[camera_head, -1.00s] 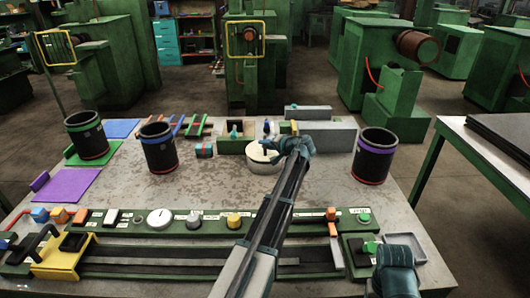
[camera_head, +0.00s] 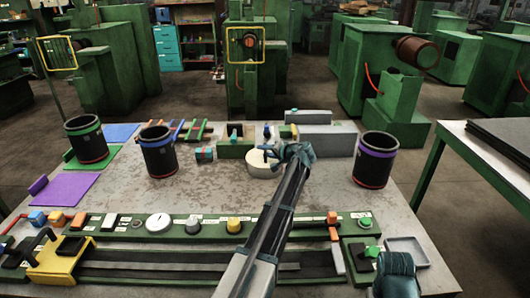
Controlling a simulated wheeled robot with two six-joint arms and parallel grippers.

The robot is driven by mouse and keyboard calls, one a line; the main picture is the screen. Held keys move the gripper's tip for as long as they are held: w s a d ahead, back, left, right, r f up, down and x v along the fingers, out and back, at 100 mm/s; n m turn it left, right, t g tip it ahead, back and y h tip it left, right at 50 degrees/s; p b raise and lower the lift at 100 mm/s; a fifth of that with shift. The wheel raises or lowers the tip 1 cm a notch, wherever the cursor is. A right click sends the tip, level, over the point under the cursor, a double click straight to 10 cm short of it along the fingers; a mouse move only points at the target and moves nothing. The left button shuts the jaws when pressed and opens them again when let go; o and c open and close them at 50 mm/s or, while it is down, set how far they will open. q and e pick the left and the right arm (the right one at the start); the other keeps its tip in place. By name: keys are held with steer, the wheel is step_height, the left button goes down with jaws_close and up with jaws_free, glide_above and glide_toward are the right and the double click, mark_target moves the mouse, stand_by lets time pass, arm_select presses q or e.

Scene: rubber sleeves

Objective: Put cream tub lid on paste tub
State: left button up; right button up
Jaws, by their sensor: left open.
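A round cream tub (camera_head: 261,168) stands near the back middle of the table. Its top is partly covered by my left gripper (camera_head: 268,154), so I cannot tell whether the pale top is a seated lid or the tub itself. The left gripper is open, with its fingers at the tub's top right edge. I cannot tell whether they touch it. No separate cream lid can be made out. My right gripper is not in view; only a dark link of that arm shows at the bottom right.
Black bins stand left with a green rim (camera_head: 87,140), left of middle with a blue rim (camera_head: 158,153), and right with a purple rim (camera_head: 374,160). A green block (camera_head: 236,149) and a grey block (camera_head: 328,139) stand behind the tub. A green control rail (camera_head: 180,228) crosses the front.

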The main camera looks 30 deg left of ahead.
arm_select(q)
steer(key=shift+s+d+r, duration=0.1)
steer(key=shift+d+r, duration=0.2)
steer(key=p+v, duration=0.4)
steer(key=v, duration=0.7)
steer(key=shift+d+p, duration=0.2)
steer(key=shift+p, duration=0.15)
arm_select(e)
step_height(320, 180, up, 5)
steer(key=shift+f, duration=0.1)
